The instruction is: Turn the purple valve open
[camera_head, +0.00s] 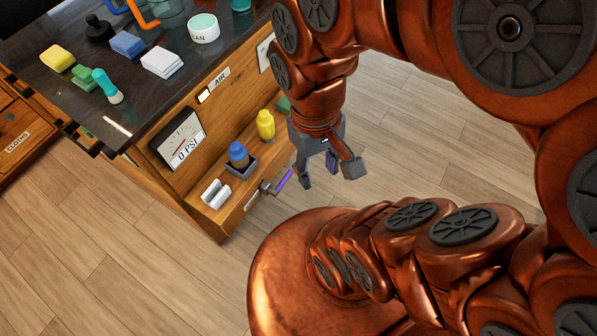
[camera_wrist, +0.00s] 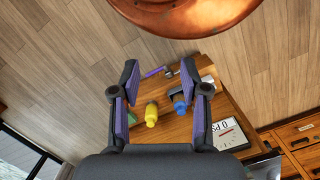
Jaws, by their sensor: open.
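The purple valve handle (camera_head: 285,180) sticks out from a grey valve body (camera_head: 267,187) at the lower front of the wooden counter, under the shelf. In the wrist view the purple handle (camera_wrist: 154,71) shows beyond and between my fingertips. My gripper (camera_head: 331,174) is open and empty, to the right of the handle in the head view and apart from it. It also shows in the wrist view (camera_wrist: 159,70) with its purple-padded fingers spread wide. A gauge (camera_head: 178,140) on the counter's face reads 0 PSI.
A yellow bottle (camera_head: 265,125), a blue-capped bottle in a dark tray (camera_head: 245,170) and a white item (camera_head: 215,194) stand on the shelf (camera_head: 228,192) near the valve. Sponges, cloths and a tub (camera_head: 204,28) lie on the dark countertop. The wood floor (camera_head: 400,130) is clear.

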